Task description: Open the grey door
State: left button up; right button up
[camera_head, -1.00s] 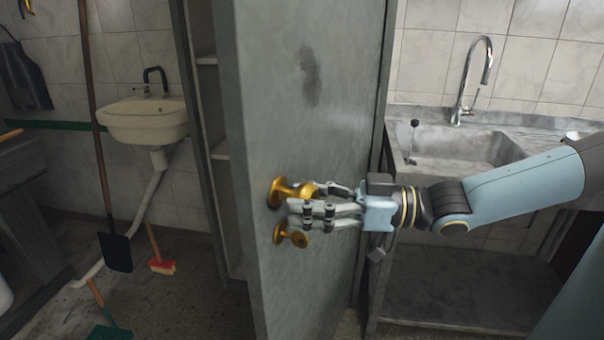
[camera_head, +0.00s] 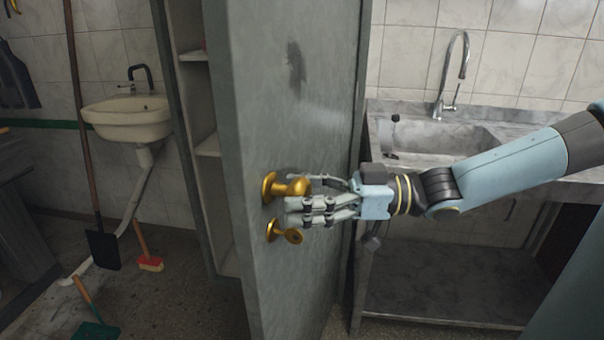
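The grey door (camera_head: 290,130) stands ajar in the middle of the head view, its edge toward me. To its left a gap shows pale shelves behind it. A brass knob (camera_head: 287,186) is on the door's face, with a brass keyhole piece (camera_head: 285,232) below it. My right gripper (camera_head: 305,197) reaches in from the right. Its fingers are spread, one above and others below, beside the knob. The fingers overlap the knob in the picture; I cannot tell whether they touch it. My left gripper is not in view.
A white washbasin (camera_head: 128,117) hangs on the tiled wall at left. A long-handled shovel (camera_head: 102,248), a red brush (camera_head: 150,263) and a green dustpan (camera_head: 96,330) are on the floor side at left. A stone sink (camera_head: 440,135) with a chrome tap stands at right.

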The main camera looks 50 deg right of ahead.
jog(key=shift+s, duration=0.1)
jog(key=shift+s+d+f, duration=0.1)
jog(key=shift+s+d, duration=0.1)
jog(key=shift+s, duration=0.15)
jog(key=v, duration=0.6)
jog(key=shift+d, duration=0.2)
jog(key=shift+s, duration=0.1)
